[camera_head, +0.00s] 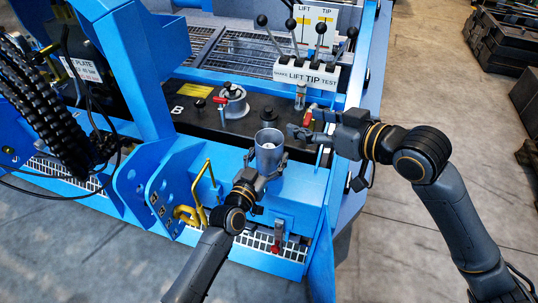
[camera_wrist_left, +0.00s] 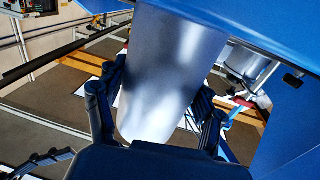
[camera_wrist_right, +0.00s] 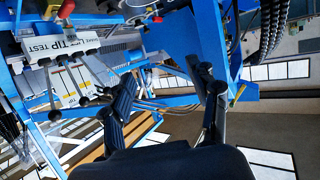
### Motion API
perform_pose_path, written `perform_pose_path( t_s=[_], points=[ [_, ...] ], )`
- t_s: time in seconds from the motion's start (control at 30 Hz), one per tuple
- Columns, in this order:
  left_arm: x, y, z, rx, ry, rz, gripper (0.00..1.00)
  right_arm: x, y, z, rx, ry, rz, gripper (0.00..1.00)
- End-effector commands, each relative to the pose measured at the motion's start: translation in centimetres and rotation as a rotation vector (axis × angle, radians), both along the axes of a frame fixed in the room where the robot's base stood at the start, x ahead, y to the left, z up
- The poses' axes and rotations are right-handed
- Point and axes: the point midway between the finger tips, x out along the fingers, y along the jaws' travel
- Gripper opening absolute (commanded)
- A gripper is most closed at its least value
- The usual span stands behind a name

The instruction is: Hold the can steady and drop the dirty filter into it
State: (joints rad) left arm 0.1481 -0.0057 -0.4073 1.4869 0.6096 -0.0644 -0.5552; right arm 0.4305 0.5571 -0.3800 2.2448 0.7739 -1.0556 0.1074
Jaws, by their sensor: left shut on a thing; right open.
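The can (camera_head: 269,158) is a grey metal cylinder, standing upright with its open mouth up, over the blue ledge in the head view. My left gripper (camera_head: 262,179) is shut on it from the front. In the left wrist view the can's smooth silver wall (camera_wrist_left: 160,75) fills the space between the fingers (camera_wrist_left: 158,112). A small pale round shape (camera_head: 267,147) shows inside the can; I cannot tell for sure whether it is the dirty filter. My right gripper (camera_head: 304,124) is open, just right of and above the can's mouth, and its fingers (camera_wrist_right: 168,98) are empty in the right wrist view.
A round metal housing (camera_head: 231,100) with a red-handled part stands behind the can on a dark panel. A lever bank (camera_head: 306,73) marked LIFT and TIP is farther back. Bent yellow pipes (camera_head: 188,212) are at the left. Open floor lies right of the blue frame.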

Motion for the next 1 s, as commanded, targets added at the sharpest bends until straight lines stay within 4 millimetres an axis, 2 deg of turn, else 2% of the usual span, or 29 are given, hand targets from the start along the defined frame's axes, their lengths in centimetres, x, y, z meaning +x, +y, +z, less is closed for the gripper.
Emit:
perform_pose_path(
  t_s=[0.17,0.43,0.47,0.57,1.0],
  points=[
    [0.00,-0.01,0.03,0.000,-0.001,0.000,0.05,-0.98,-0.80,0.45,-0.002,-0.001,0.001,0.60],
    [0.00,-0.01,0.05,0.000,-0.001,0.000,0.05,-1.04,-0.86,0.50,-0.001,0.000,0.001,0.60],
    [0.00,-0.01,0.05,0.000,-0.001,0.000,0.72,-1.04,-0.86,0.50,-0.001,0.000,0.001,0.60],
    [0.01,0.00,0.05,0.000,-0.001,0.000,0.93,-1.04,-0.85,0.50,-0.001,0.000,0.001,0.60],
    [-0.39,0.20,0.00,0.000,0.000,0.000,0.95,-1.02,-0.84,0.49,0.000,0.000,0.001,0.60]
  ],
)
